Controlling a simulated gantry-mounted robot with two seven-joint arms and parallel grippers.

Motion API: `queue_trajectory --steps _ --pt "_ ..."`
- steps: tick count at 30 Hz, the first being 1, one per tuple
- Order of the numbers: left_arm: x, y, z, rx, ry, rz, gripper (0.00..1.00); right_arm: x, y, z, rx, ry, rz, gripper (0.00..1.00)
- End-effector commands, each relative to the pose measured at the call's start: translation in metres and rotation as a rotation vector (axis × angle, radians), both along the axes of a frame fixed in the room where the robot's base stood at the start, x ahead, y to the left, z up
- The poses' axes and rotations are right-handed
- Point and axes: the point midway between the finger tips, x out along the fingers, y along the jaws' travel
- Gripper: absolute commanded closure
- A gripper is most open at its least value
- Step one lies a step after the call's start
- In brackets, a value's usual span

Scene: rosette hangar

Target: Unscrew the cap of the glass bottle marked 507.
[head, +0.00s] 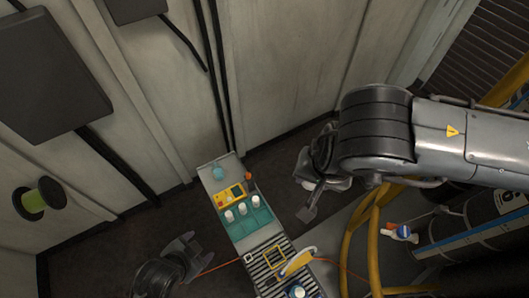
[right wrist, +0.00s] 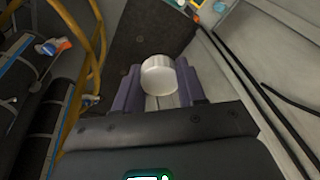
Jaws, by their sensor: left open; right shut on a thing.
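In the right wrist view, my right gripper (right wrist: 159,88) is shut on a white cylinder with a round, smooth top (right wrist: 158,73). It sits between the two purplish fingers, and I cannot tell whether it is a cap alone or a capped bottle. In the head view, my left gripper (head: 188,248) is open and empty, left of the narrow bench. Three small white-topped containers (head: 242,208) stand on the bench's teal mat. No number can be read on anything, so I cannot tell which is the bottle marked 507.
The narrow bench (head: 215,184) also carries a yellow device (head: 229,196), a striped area with a yellow frame (head: 274,256), a yellow disc (head: 297,262) and a white-and-blue jar (head: 297,291). Yellow pipes (head: 348,245) and dark drums (head: 480,225) stand at right. Wall panels close off the back.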

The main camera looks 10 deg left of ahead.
Motion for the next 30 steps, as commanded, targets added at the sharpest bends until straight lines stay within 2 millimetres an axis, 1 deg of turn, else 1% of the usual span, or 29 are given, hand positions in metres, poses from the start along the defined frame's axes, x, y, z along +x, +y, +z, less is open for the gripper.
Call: queue_trajectory --steps 2,3,5,6,8,9,11,12,13,14,15,17,18,21,22,25,28,29,30 --pt "0.014 -0.015 0.001 0.069 -0.107 -0.194 0.28 0.000 0.000 0.000 0.000 0.000 0.000 0.97" --pt "0.020 -0.027 0.001 0.109 -0.170 -0.306 0.28 0.000 0.000 0.000 0.000 0.000 0.000 0.97" --pt "0.027 -0.048 0.001 0.171 -0.269 -0.483 0.28 0.000 0.000 0.000 0.000 0.000 0.000 0.97" --pt "0.030 -0.063 0.002 0.214 -0.341 -0.601 0.28 0.000 0.000 0.000 0.000 0.000 0.000 0.97" --pt "0.037 -0.089 0.007 0.281 -0.471 -0.777 0.28 0.000 0.000 0.000 0.000 0.000 -0.001 0.97" --pt "0.042 -0.107 0.012 0.328 -0.568 -0.892 0.28 0.000 0.000 0.000 0.000 0.000 -0.001 0.97" --pt "0.046 -0.135 0.022 0.403 -0.727 -1.058 0.28 0.000 0.000 0.000 0.000 0.000 -0.001 0.97" --pt "0.048 -0.154 0.030 0.455 -0.844 -1.163 0.28 0.000 0.000 0.000 0.000 0.000 -0.001 0.97" --pt "0.048 -0.168 0.036 0.495 -0.932 -1.237 0.28 0.000 0.000 0.000 0.000 0.000 -0.001 0.97" --pt "0.048 -0.181 0.043 0.534 -1.026 -1.307 0.28 0.000 0.000 0.000 0.000 0.000 -0.001 0.97" --pt "0.046 -0.199 0.052 0.587 -1.155 -1.396 0.28 0.000 0.000 0.000 0.000 0.000 -0.001 0.97" --pt "0.041 -0.221 0.065 0.667 -1.355 -1.513 0.28 0.000 0.000 0.000 0.000 0.000 -0.001 0.97" --pt "0.036 -0.234 0.073 0.718 -1.491 -1.579 0.28 0.000 0.000 0.000 0.000 0.000 -0.001 0.97" --pt "0.024 -0.254 0.088 0.821 -1.796 -1.699 0.28 0.000 0.000 0.000 0.000 0.000 -0.001 0.97" --pt "0.021 -0.257 0.092 0.846 -1.879 -1.724 0.28 0.000 0.000 0.000 0.000 0.000 -0.001 0.97" --pt "0.013 -0.261 0.101 0.911 -2.126 -1.791 0.28 0.000 0.000 0.000 0.000 0.000 -0.001 0.97" --pt "0.012 -0.256 0.108 0.952 -2.330 -1.841 0.28 0.000 0.000 0.000 0.000 0.000 -0.001 0.97" --pt "0.013 -0.253 0.110 -0.946 2.341 1.824 0.28 0.000 0.000 0.000 0.000 0.000 -0.001 0.97" --pt "0.015 -0.249 0.113 -0.919 2.310 1.771 0.28 0.000 0.000 0.000 0.000 0.000 -0.001 0.97"
